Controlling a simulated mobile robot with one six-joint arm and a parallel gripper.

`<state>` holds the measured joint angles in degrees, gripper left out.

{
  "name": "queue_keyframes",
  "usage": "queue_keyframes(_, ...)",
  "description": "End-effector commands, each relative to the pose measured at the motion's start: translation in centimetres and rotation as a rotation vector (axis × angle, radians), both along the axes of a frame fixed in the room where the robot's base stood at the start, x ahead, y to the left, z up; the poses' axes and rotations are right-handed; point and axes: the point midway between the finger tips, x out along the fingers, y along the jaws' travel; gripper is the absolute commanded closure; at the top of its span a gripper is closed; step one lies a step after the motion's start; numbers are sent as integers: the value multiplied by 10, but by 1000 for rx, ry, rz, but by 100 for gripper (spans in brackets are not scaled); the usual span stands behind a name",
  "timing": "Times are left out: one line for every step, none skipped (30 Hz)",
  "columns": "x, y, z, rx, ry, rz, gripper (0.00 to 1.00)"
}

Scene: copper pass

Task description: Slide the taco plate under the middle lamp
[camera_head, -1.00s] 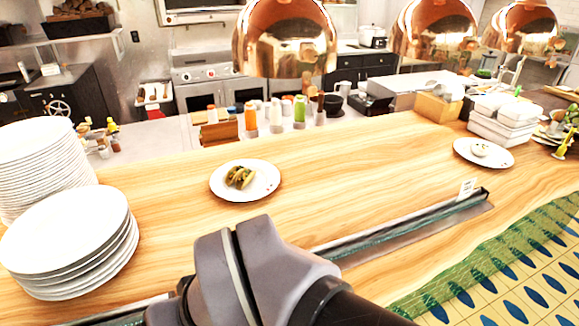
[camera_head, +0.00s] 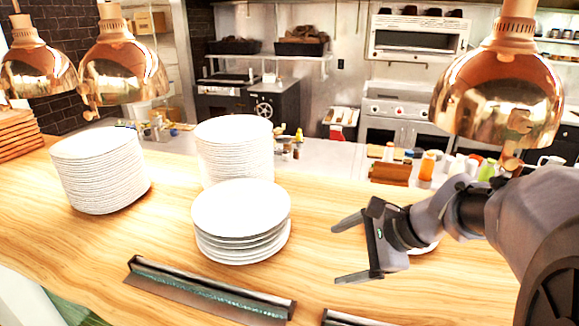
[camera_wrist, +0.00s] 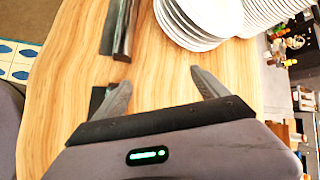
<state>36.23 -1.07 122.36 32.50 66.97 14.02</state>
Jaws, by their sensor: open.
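The taco plate (camera_head: 428,247) shows only as a white rim behind my gripper in the head view; the tacos are hidden. A copper lamp (camera_head: 500,95) hangs above and to the right, with two lamps to its left; its partners on the right side are out of view now. My gripper (camera_head: 337,252) is open and empty over the wooden counter, its fingers pointing left toward the short plate stack. In the wrist view my gripper (camera_wrist: 160,78) has bare wood between its fingers, and the taco plate is not seen.
A short stack of white plates (camera_head: 240,222) stands left of my fingers, with taller stacks (camera_head: 236,150) and (camera_head: 98,170) beyond. A dark-edged ticket rail (camera_head: 208,290) lies along the front edge. Two copper lamps (camera_head: 122,72) and (camera_head: 38,72) hang at upper left.

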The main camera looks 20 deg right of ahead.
Motion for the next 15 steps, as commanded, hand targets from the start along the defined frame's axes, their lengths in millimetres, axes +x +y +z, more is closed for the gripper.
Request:
queue_keyframes(9,-22,-3,64,10,-80,16)
queue_keyframes(15,-35,-5,105,11,-128,16)
queue_keyframes(22,-52,-7,160,13,-192,16)
queue_keyframes(26,-66,-9,199,12,-238,16)
queue_keyframes(30,-79,-11,237,11,-283,16)
queue_keyframes(34,-98,-14,287,7,-343,16)
queue_keyframes(37,-111,-17,325,5,-385,16)
queue_keyframes(38,-125,-19,359,1,-426,16)
queue_keyframes(40,-144,-23,406,-5,-482,16)
queue_keyframes(41,-158,-26,442,-12,-523,16)
queue_keyframes(41,-172,-28,476,-18,-562,16)
queue_keyframes(41,-190,-33,521,-26,-614,16)
queue_keyframes(40,-204,-36,551,-34,-650,16)
queue_keyframes(39,-217,-39,582,-42,-685,16)
queue_keyframes(36,-233,-43,620,-53,-729,16)
